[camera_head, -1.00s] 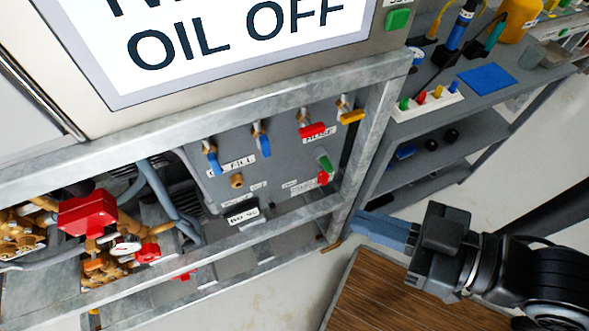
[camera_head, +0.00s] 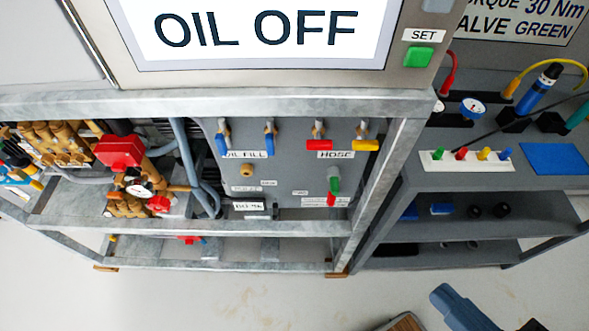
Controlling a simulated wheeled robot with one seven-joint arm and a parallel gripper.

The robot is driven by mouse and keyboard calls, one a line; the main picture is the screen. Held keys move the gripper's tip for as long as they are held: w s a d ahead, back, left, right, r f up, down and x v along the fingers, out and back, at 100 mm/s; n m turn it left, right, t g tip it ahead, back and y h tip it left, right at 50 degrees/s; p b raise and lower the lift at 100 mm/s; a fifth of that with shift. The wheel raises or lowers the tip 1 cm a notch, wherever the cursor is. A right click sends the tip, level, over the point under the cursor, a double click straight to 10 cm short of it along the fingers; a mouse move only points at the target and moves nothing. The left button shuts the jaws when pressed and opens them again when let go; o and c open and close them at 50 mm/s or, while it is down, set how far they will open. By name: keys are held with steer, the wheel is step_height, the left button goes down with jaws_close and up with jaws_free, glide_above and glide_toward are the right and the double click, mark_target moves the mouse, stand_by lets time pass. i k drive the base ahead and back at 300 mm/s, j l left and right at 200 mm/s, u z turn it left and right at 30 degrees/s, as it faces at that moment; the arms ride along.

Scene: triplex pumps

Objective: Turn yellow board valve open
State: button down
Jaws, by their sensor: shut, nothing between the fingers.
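The yellow board valve (camera_head: 365,145) is at the upper right of the grey valve board (camera_head: 285,185), inside the metal frame. Its yellow handle lies sideways, pointing right, below a metal stem. A red-handled valve (camera_head: 319,144) sits just left of it, above the HOSE label. My gripper (camera_head: 445,298) shows at the lower right edge of the view, with blue fingers together and empty. It is well below and to the right of the yellow valve, apart from the board. Most of my arm is out of view.
Two blue-handled valves (camera_head: 245,140) and a green and red valve (camera_head: 334,186) share the board. A galvanized frame post (camera_head: 375,195) stands right of the board. A grey shelf (camera_head: 475,185) with a white peg strip (camera_head: 465,159) stands farther right. The floor in front is clear.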

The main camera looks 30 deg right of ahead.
mark_target(363, 145)
steer(key=k+l+u, duration=0.1)
steer(key=l+u, duration=0.15)
steer(key=u, duration=0.15)
steer(key=k+l+u, duration=0.1)
steer(key=l+u, duration=0.15)
steer(key=u, duration=0.2)
steer(key=k+l+u, duration=0.15)
steer(key=u, duration=0.25)
